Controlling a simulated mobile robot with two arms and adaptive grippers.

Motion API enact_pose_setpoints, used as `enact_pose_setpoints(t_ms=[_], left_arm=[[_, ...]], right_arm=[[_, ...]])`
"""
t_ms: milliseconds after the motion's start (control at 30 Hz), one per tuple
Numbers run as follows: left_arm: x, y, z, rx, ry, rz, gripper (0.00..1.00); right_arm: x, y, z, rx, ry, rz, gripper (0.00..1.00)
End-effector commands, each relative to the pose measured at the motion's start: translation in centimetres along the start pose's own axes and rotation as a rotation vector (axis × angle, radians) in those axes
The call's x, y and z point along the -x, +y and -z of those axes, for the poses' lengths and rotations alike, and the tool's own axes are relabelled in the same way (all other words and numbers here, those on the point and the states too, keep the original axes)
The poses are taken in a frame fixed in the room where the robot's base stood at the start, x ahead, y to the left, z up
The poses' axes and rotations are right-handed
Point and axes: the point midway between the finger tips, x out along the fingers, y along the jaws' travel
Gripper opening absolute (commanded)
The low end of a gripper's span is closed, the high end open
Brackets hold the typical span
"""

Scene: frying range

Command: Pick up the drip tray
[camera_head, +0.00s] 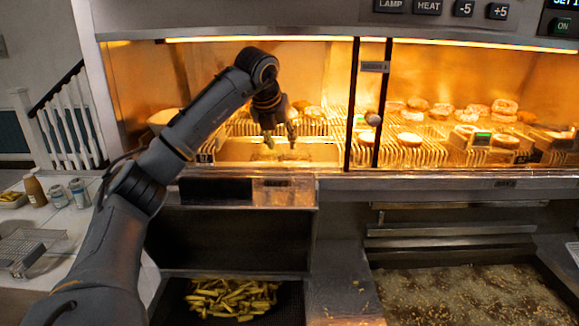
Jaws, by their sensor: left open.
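A shallow metal tray, which looks like the drip tray (318,153), lies at the front of the left bay of the lit warming cabinet, in front of the wire rack. My left gripper (280,143) reaches into this bay from above with its fingers pointing down. Its fingers are apart, with nothing seen between them, and the tips are at or just above the tray. I cannot tell whether they touch it. The gripper hides part of the tray. My right gripper is not in view.
A dark upright divider (368,100) separates this bay from the right bay, where several buns (470,115) sit on wire racks. Below are a bin of fries (232,297) and a fryer vat (480,295). Bottles and cans (57,195) stand on the left counter.

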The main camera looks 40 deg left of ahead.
Motion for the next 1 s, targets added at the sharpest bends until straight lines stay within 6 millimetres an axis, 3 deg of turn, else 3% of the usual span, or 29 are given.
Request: enact_pose_setpoints(t_ms=[167, 700, 1000], left_arm=[[-0.3, 0.8, 0.8, -0.041, 0.035, -0.070, 0.41], [-6.8, 1.9, 0.6, -0.042, 0.036, -0.070, 0.41], [-7.3, 1.9, 0.7, -0.042, 0.035, -0.069, 0.39]], right_arm=[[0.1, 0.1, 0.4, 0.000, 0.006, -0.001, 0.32], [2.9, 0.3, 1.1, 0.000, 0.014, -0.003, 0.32], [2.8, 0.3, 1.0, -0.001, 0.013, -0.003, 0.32]])
